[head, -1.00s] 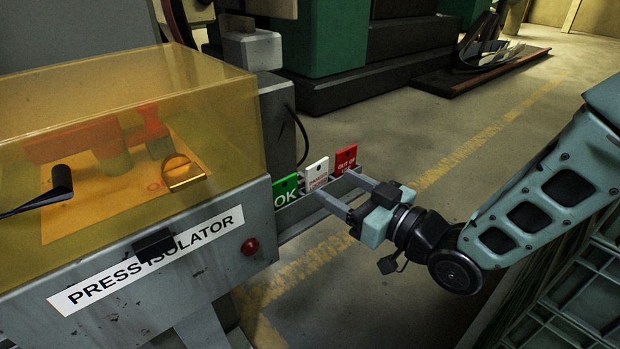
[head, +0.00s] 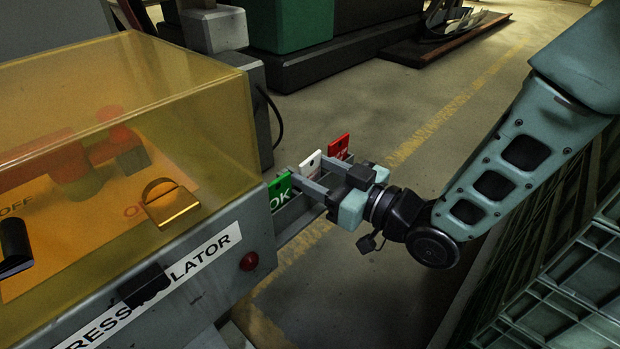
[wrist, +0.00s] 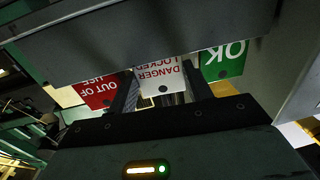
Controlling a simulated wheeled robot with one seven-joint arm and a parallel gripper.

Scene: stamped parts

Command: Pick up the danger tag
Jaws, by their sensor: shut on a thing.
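The danger tag (head: 311,164) is a white card with a hole, standing between two other tags in a grey rack (head: 291,222) on the side of the press isolator. In the wrist view the white tag (wrist: 160,80) shows red "DANGER LOCKED" lettering, upside down. My gripper (head: 310,172) is shut on this tag, one finger at each side edge. The lower part of the tag is hidden behind the rack in the wrist view.
A green OK tag (head: 280,190) and a red OUT OF USE tag (head: 338,147) stand close on either side of my fingers. The isolator's yellow clear cover (head: 200,110) is at left. Green crates (head: 560,280) are at lower right. Open floor lies behind.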

